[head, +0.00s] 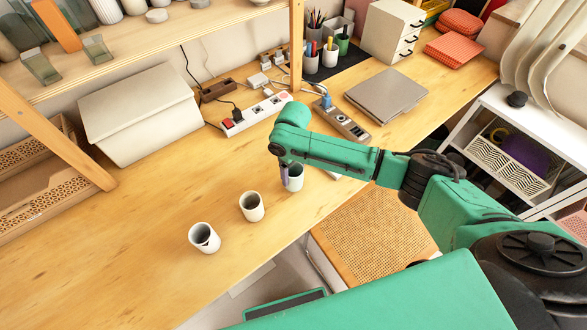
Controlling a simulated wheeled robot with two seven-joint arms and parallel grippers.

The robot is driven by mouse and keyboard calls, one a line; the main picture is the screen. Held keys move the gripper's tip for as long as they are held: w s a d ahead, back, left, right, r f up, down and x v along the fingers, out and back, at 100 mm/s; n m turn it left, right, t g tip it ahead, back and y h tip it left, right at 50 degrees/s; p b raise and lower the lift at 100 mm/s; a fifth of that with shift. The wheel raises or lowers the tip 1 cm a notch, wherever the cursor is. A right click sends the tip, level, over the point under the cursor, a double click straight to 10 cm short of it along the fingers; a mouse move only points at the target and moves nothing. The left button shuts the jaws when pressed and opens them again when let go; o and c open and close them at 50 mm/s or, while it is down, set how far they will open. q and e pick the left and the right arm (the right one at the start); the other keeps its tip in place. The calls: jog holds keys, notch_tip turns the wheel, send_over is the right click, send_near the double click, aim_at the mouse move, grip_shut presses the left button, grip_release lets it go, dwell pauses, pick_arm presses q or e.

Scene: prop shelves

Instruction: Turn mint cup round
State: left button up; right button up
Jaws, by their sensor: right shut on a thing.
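Three small pale cups stand in a slanting row near the front edge of the wooden table. The mint cup (295,179) is the one at the right end, at my right gripper (285,175); its pale tint is hard to tell from the others. My right gripper points down and is shut on this cup, with a dark finger at its left side. My wrist hides part of the cup. A second pale cup (251,208) stands to its left, and a third pale cup (204,239) is further left and nearer. My left gripper is not in view.
Behind the cups lie a white power strip (256,112), a grey power strip (342,119) and a closed laptop (387,95). A white slanted box (140,113) stands at the back left. A woven chair seat (372,236) is below the front edge.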

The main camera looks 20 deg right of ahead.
jog(key=m+p, duration=0.2)
jog(key=shift+r+m, duration=0.3)
jog(key=shift+m, duration=0.1)
jog(key=m+p, duration=0.3)
jog(key=m, duration=0.1)
jog(key=shift+p, duration=0.35)
jog(key=m+p, duration=0.1)
jog(key=m, duration=0.2)
jog(key=shift+f+p, duration=0.1)
jog(key=shift+p, duration=0.3)
jog(key=shift+f+m, duration=0.1)
jog(key=shift+m, duration=0.7)
jog(key=shift+f+b, duration=0.55)
jog(key=shift+f, duration=0.4)
jog(key=shift+f, duration=0.2)
jog(key=o, duration=1.4)
jog(key=shift+r, duration=0.15)
notch_tip(320, 180, up, 14)
jog(key=shift+r+b, duration=0.2)
jog(key=shift+b, duration=0.4)
